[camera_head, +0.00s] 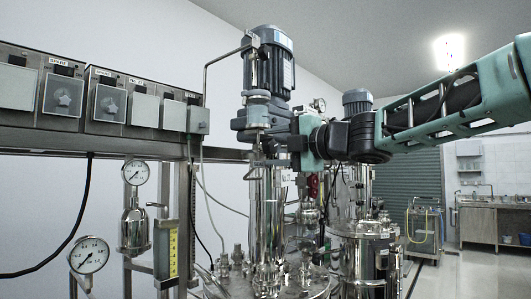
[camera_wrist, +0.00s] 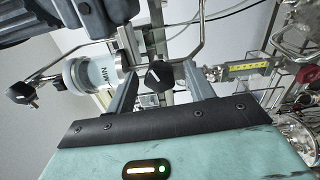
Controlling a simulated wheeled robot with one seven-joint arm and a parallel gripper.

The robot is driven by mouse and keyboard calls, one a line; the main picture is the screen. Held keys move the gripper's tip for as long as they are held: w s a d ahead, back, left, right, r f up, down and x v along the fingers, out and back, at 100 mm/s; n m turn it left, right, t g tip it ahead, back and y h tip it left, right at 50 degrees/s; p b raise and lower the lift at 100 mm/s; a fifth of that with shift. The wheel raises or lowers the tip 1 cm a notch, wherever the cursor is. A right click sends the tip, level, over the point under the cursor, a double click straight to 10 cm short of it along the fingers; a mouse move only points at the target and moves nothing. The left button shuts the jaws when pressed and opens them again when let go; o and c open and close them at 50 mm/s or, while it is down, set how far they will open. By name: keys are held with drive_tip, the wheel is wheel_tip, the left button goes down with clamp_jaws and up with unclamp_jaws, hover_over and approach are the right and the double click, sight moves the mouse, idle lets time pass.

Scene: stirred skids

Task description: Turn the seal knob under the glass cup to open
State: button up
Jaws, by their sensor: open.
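The glass cup (camera_wrist: 88,74), a clear cylinder marked MIN, lies sideways in the wrist view with metal fittings at its ends. A black seal knob (camera_wrist: 158,75) with a white pointer line is to the right of the cup, on its lower side. My gripper (camera_wrist: 159,72) is open, and the knob appears between its two fingertips. Gaps show on both sides; I cannot tell how far the tips reach past it. In the head view, my gripper (camera_head: 264,151) is below the motor, in front of the steel column; the knob is too small to make out there.
A grey motor (camera_head: 270,65) stands just above my gripper. A second black knob (camera_wrist: 22,92) sits on piping beyond the cup's other end. Bent steel pipes surround the cup. Switch boxes (camera_head: 65,95) and a pressure gauge (camera_head: 90,254) are at left.

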drive_tip(key=shift+b+v, duration=0.35)
drive_tip(key=shift+v, duration=1.55)
drive_tip(key=shift+f, duration=0.1)
drive_tip(key=shift+f+m, duration=0.3)
drive_tip(key=shift+m, duration=0.1)
drive_tip(key=s+d+f+m+g+h, duration=0.1)
drive_tip(key=s+f+m+h, duration=0.2)
drive_tip(key=f+m, duration=0.35)
drive_tip(key=s+d+f+m+h, duration=0.1)
drive_tip(key=s+f+m+h, duration=0.25)
drive_tip(key=f, duration=0.65)
drive_tip(key=s+d+f+m+g+h, duration=0.1)
drive_tip(key=s+f+m+h, duration=0.3)
drive_tip(key=f, duration=0.5)
drive_tip(key=s+d+f+m+g+h, duration=0.1)
drive_tip(key=s+d+f+m+g, duration=0.1)
drive_tip(key=s+f, duration=0.3)
drive_tip(key=s+d+f+m+g+h, duration=0.1)
drive_tip(key=s+d+f+m+g, duration=0.1)
drive_tip(key=s+f, duration=0.4)
drive_tip(key=s+d+f+m+g+h, duration=0.1)
drive_tip(key=s+d+f+g, duration=0.3)
drive_tip(key=s, duration=1)
drive_tip(key=shift+f+m+g, duration=0.5)
drive_tip(key=shift+f+m, duration=0.25)
drive_tip(key=shift+m, duration=0.15)
